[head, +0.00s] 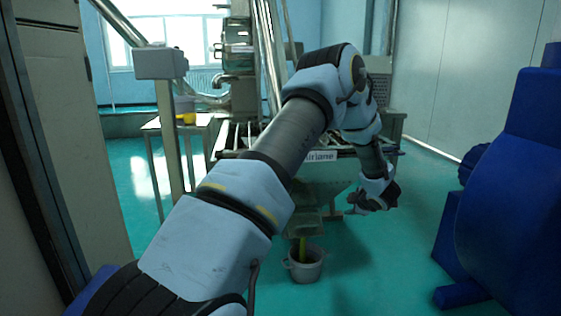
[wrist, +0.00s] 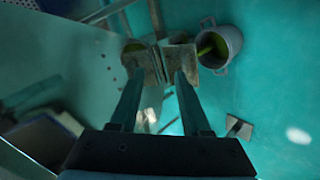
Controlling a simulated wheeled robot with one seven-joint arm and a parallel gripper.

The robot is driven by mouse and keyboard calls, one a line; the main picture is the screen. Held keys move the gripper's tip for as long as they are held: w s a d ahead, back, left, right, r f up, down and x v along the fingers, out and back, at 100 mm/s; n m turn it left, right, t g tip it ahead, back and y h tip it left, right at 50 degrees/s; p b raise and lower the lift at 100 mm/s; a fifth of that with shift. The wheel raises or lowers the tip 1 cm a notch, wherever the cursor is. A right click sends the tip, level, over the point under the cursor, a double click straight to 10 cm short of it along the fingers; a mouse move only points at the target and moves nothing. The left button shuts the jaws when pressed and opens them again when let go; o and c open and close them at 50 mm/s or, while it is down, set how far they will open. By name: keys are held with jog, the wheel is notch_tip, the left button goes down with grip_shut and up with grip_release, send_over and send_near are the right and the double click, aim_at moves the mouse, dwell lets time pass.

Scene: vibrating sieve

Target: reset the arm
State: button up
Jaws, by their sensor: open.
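My arm reaches across the head view from the lower left, bends at the elbow and hangs down at the front right of the vibrating sieve (head: 320,155). My gripper (head: 360,206) is at its lower end, above the floor, right of the grey bucket (head: 305,267). In the wrist view my gripper (wrist: 159,77) has two dark fingers spread apart with nothing between them. The sieve's metal outlet chute (wrist: 147,62) lies beyond the fingertips. The bucket (wrist: 232,42) stands just right of it, with a yellow-green stream going into it. My arm hides part of the sieve.
A blue machine (head: 510,200) stands at the right. A small table (head: 185,125) with a yellow container (head: 188,118) stands at the left behind a metal post (head: 166,130). Green floor (head: 400,270) is open between the bucket and the blue machine.

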jog(key=s+a+r+m+g+h, duration=0.2)
jog(key=s+a+r+m+h, duration=0.2)
jog(key=a+r+m, duration=0.5)
jog(key=s+a+r+m+g+y, duration=0.1)
jog(key=s+a+r+m+g, duration=0.2)
jog(key=s+a, duration=0.9)
jog(key=s+a+r+m+g+y, duration=0.1)
jog(key=s+a+m+g, duration=0.35)
jog(key=s+a, duration=0.8)
jog(key=s+d+r+p, duration=0.1)
jog(key=r+p, duration=1.7)
jog(key=s+d+r+p, duration=0.1)
jog(key=d+r+p, duration=0.1)
jog(key=r+p, duration=1.6)
jog(key=shift+d+t+p, duration=0.15)
jog(key=shift+t+p, duration=0.2)
jog(key=shift+p, duration=0.25)
